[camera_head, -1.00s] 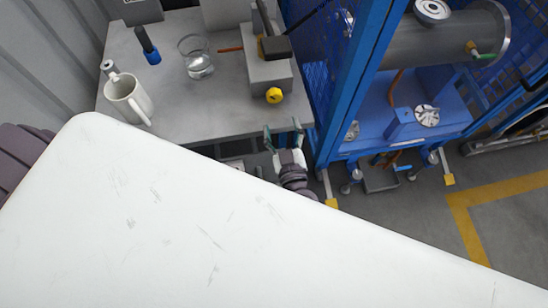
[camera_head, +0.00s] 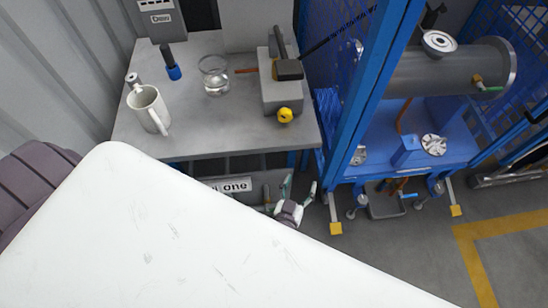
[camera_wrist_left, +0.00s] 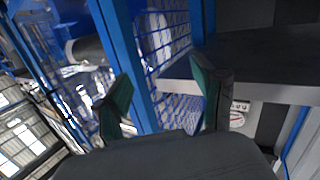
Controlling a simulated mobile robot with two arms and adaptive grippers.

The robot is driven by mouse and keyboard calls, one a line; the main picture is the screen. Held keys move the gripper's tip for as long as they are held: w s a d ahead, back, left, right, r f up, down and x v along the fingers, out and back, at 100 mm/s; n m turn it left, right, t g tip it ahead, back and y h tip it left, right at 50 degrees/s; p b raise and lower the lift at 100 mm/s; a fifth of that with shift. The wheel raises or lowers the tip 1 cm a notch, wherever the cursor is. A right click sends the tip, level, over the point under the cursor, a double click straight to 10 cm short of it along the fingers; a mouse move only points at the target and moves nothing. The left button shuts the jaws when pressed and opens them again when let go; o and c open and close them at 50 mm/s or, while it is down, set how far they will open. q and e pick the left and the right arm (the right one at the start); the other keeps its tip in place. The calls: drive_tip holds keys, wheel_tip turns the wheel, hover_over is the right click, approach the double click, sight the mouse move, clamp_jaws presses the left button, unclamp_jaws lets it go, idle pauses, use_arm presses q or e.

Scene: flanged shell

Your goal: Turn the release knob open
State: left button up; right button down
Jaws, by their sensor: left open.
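The release knob looks to be the yellow round knob (camera_head: 285,115) on the front of a grey box (camera_head: 281,92) at the right end of the bench; its setting is too small to read. My left gripper (camera_head: 300,187) is open and empty, below the bench's front edge and well apart from the knob. In the left wrist view, its two green-padded fingers (camera_wrist_left: 163,80) stand wide apart with nothing between them. The knob cannot be made out in that view. My right gripper does not show.
A blue frame post (camera_head: 367,95) stands right of the bench.

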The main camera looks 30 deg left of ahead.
use_arm(q)
drive_tip(key=s+a+f+m+g+h, duration=0.1)
drive_tip(key=s+f+m+g+h, duration=0.1)
drive_tip(key=s+f, duration=0.4)
drive_tip(key=s+a+f+m+g+h, duration=0.1)
drive_tip(key=s+f+g, duration=0.4)
drive_tip(key=f, duration=0.7)
drive_tip(key=shift+s+a+m+h, duration=0.15)
drive_tip(key=shift+s+m+h, duration=0.35)
drive_tip(key=shift+s+m, duration=0.15)
